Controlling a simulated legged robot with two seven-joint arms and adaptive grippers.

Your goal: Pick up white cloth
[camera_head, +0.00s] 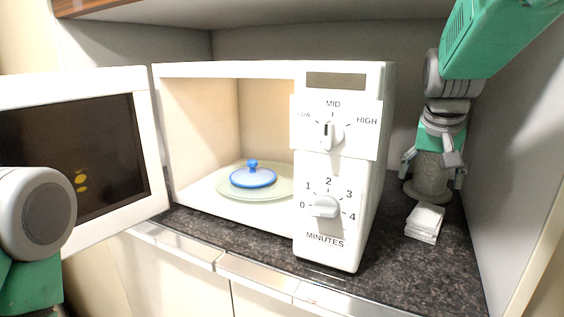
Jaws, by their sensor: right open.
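The white cloth (424,222) is a small folded stack lying on the dark countertop, right of the microwave. My right gripper (432,172) comes down from the upper right. It is open, and its fingers show on both sides of a grey-brown stone-like pot (431,186) that stands just behind the cloth. I cannot tell whether the fingers touch the pot. The gripper is apart from the cloth. My left arm shows at the lower left, but its gripper is not in view.
A white microwave (366,190) stands with its door (150,150) open to the left. Inside, a blue lid (253,178) sits on the glass turntable (225,188). The right wall (500,150) is close to my right arm. The dark countertop (410,270) is clear in front of the cloth.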

